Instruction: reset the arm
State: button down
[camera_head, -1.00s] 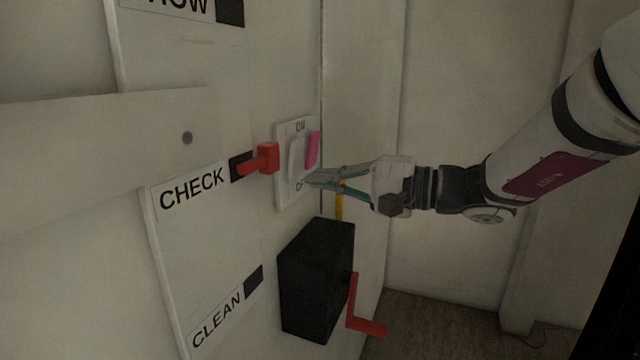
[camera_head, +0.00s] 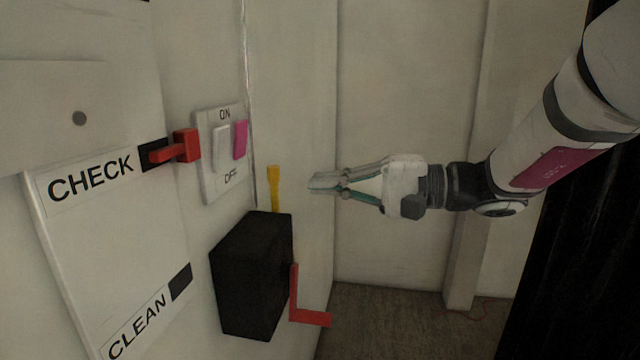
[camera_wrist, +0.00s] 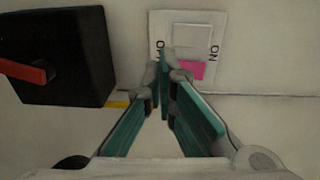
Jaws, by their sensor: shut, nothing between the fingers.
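My gripper (camera_head: 318,187) is in the middle of the head view, shut and empty. It points left toward the wall and stands clear of the switch plate, with open air between them. My arm reaches in from the upper right. In the wrist view my gripper's fingertips (camera_wrist: 158,70) meet, and they overlap the OFF side of the switch plate (camera_wrist: 229,85) in the picture.
A white ON/OFF switch plate (camera_head: 210,188) with a pink tab (camera_head: 240,140) is on the wall. Left of it is a red lever (camera_head: 185,146) by the CHECK label. Below are a black box (camera_head: 250,275) with a red crank (camera_head: 308,316) and a yellow piece (camera_head: 273,188). Room right is free.

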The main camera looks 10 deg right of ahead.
jog(key=s+a+f+n+g+h, duration=0.15)
jog(key=s+f+h, duration=0.25)
jog(key=s, duration=0.4)
jog(key=s+f+n+g+h, duration=0.1)
jog(key=s+f+g+h, duration=0.3)
jog(key=s, duration=0.4)
jog(key=s+d+f+t+h, duration=0.1)
jog(key=s+d+t+h, duration=0.1)
jog(key=d+h, duration=0.2)
jog(key=s+d+f+n+t+h, duration=0.1)
jog(key=s+d+f+t+h, duration=0.1)
jog(key=d, duration=0.6)
jog(key=shift+s+f+h, duration=0.25)
jog(key=shift+s+h, duration=0.45)
jog(key=shift+h, duration=0.5)
jog(key=shift+d+n+t, duration=0.1)
jog(key=shift+n+t, duration=0.15)
